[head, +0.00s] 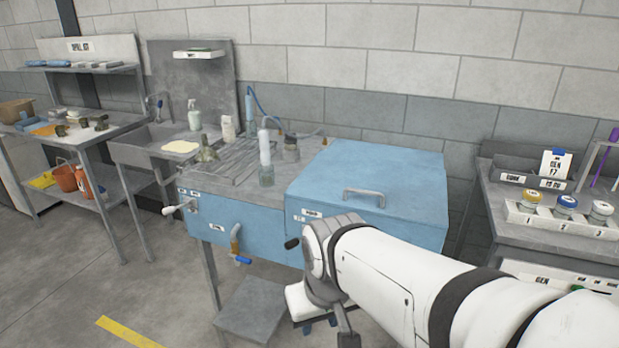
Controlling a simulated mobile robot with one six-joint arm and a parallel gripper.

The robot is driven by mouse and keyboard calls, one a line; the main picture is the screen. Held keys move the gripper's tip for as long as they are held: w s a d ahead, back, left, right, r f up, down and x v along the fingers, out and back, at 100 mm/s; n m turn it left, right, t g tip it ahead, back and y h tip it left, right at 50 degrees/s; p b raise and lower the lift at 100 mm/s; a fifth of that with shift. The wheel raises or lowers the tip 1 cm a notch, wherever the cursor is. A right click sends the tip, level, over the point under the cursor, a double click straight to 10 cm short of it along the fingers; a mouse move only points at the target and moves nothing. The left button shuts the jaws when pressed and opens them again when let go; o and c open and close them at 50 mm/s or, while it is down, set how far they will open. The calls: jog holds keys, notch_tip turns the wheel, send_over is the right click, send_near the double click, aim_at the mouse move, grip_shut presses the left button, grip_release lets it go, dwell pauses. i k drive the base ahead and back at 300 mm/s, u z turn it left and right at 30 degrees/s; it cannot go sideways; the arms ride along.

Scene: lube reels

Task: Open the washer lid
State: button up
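The washer (252,232) is a blue cabinet on legs in the middle of the head view. Its blue lid (395,165) lies flat and closed over the right part, with a grey bar handle (364,193) on its top near the front edge. My white arm comes in from the lower right and covers part of the washer's front. My gripper (318,325) hangs below the arm's end, in front of the washer and lower than the handle, apart from it. Its fingers are small and partly hidden, so whether they are open or shut is unclear.
The washer's left top is an open grate with bottles (265,158) and a blue hose. A sink (165,145) and a shelf table (75,135) stand left. A bench with lidded jars (565,207) stands right. Grey floor (120,285) is clear at the front left.

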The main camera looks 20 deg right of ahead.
aim_at(415, 193)
jog(key=u, duration=0.25)
jog(key=k, duration=0.15)
jog(key=z, duration=0.9)
jog(key=i, duration=1)
jog(key=z, duration=0.05)
